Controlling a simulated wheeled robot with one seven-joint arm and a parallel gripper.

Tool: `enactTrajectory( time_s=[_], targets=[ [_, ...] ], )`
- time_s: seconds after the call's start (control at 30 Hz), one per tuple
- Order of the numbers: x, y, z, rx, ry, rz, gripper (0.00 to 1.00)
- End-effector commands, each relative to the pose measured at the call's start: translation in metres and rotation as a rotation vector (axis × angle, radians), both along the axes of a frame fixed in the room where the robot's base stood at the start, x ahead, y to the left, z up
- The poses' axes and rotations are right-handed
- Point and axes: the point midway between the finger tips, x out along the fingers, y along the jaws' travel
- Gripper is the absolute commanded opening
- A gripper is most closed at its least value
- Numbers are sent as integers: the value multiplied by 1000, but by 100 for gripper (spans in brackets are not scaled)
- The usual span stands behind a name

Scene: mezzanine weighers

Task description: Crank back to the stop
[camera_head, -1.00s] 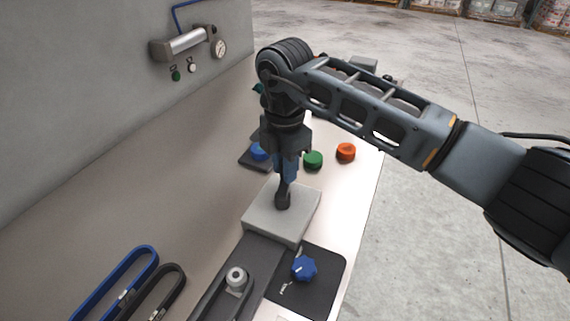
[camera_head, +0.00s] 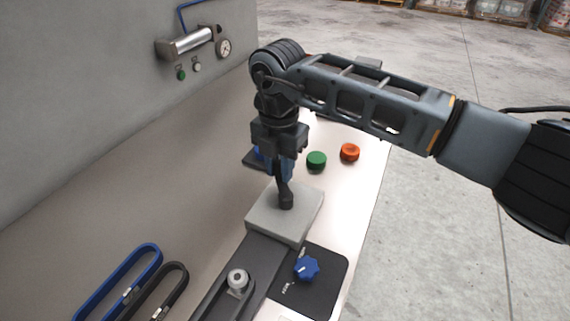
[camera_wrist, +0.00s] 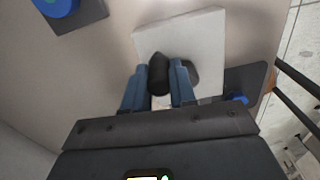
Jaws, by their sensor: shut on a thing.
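The crank is dark; its round hub (camera_head: 286,201) sits on a pale grey block (camera_head: 257,220). The block (camera_wrist: 150,42) also shows in the wrist view. My gripper (camera_head: 280,174) is above the block, pointing down, with its blue fingers closed on the crank's upright black handle. In the wrist view the black handle (camera_wrist: 159,72) stands between the two fingers of my gripper (camera_wrist: 161,88). The hub (camera_wrist: 193,73) shows there partly, behind the right finger. The crank's arm is mostly hidden by the fingers.
A blue star knob (camera_head: 306,268) sits on a dark plate right of the block. A green button (camera_head: 316,160) and an orange button (camera_head: 349,152) lie behind. Blue and black belts (camera_head: 128,275) lie front left. A wall with a gauge (camera_head: 223,48) rises left.

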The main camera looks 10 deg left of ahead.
Motion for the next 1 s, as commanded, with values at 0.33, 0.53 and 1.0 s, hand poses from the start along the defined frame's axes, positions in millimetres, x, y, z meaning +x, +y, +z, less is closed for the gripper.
enactTrajectory(
  time_s=[0.33, 0.53, 1.0],
  targets=[
    [-7, 13, 1, -1, -4, 332, 0],
    [-13, 19, 0, -1, -4, 523, 0],
    [-31, 27, 0, -1, -3, 969, 0]
  ],
)
